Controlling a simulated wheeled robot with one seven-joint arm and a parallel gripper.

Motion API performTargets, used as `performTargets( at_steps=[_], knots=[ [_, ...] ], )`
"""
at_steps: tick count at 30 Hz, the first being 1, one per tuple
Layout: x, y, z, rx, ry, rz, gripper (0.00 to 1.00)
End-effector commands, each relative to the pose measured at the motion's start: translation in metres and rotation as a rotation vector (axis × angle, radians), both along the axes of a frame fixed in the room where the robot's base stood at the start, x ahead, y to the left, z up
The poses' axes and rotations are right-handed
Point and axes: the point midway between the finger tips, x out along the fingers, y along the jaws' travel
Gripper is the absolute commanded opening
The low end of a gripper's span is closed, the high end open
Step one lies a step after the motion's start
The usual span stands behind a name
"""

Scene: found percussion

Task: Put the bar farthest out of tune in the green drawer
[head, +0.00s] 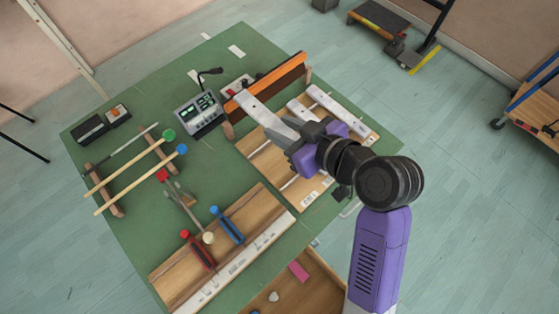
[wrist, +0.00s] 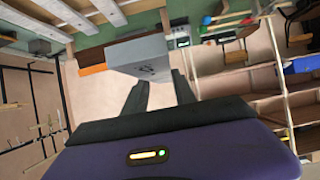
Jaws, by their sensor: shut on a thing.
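My gripper (head: 286,131) is shut on a silver metal bar (head: 262,114) above the wooden bar frame (head: 264,161). In the wrist view the grey bar (wrist: 142,56) sits at the tips of my fingers (wrist: 160,92), its end face towards me. The held bar slants up and left in the head view, its far end near an orange-edged board. Other silver bars (head: 340,110) lie on the frame to the right, partly behind my gripper. An open drawer (head: 318,292) with a wooden inside shows at the bottom edge; its front colour is hidden.
A meter with green displays (head: 200,112) stands left of the frame on the green tabletop (head: 130,160). The orange-edged board (head: 275,84) stands upright behind. Mallets on a rack (head: 118,210) and a wooden tray (head: 225,245) occupy the left and front. A pink block (head: 298,270) lies in the drawer.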

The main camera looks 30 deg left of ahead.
Motion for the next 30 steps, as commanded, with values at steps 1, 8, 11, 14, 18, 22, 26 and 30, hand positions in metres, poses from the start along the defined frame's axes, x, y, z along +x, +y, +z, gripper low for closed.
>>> performTargets(
  at_steps=[1, 8, 11, 14, 18, 22, 26, 30],
  knots=[
    [-0.001, 0.0, -0.013, -0.001, 0.006, 0.0, 0.0],
    [-0.001, 0.0, -0.069, -0.001, 0.006, -0.001, 0.0],
    [-0.001, -0.001, -0.093, -0.001, 0.006, -0.002, 0.0],
    [-0.001, 0.0, -0.112, -0.001, 0.004, -0.001, 0.0],
    [0.0, 0.0, -0.126, 0.001, 0.0, 0.0, 0.0],
    [0.0, 0.0, -0.135, 0.0, 0.001, 0.0, 0.0],
    [0.0, 0.0, -0.155, -0.001, 0.004, -0.002, 0.0],
    [0.0, 0.0, -0.171, 0.001, 0.001, -0.002, 0.0]
  ],
)
